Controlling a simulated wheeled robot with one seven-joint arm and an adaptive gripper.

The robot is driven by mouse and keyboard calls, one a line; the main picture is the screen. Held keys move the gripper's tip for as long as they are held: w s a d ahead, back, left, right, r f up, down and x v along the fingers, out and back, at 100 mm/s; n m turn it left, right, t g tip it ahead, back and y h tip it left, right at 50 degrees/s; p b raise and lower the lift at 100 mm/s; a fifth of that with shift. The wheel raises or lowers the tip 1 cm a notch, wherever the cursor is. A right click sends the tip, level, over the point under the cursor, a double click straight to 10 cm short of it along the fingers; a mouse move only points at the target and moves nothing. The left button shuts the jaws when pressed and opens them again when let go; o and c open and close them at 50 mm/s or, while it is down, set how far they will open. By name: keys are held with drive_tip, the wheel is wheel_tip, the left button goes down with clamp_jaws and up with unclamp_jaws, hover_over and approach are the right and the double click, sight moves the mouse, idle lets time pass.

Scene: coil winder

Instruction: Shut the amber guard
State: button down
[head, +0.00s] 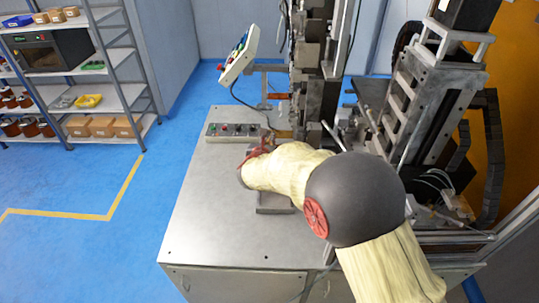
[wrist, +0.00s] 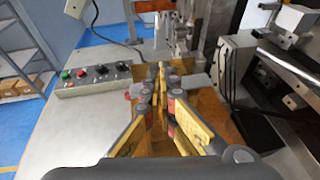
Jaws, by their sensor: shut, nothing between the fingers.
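An amber sheet (wrist: 216,104), which looks like the guard, shows in the wrist view around and beyond my fingers, in front of the winder. My gripper (wrist: 161,68) points toward the machine with its fingertips together and empty. Its yellow-padded fingers cover the middle of the sheet, and I cannot tell whether they touch it.
A control box with knobs and buttons (wrist: 95,79) sits on the bench (head: 215,220), left of my gripper. A tilted operator panel (head: 239,56) stands behind. Machine frames (head: 410,100) crowd the right, before a large amber panel (head: 512,75). The bench's left front is clear.

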drive_tip(key=w, duration=0.5)
drive_tip(key=shift+w+d+b, duration=0.15)
drive_tip(key=shift+b, duration=0.15)
drive_tip(key=shift+r, duration=0.1)
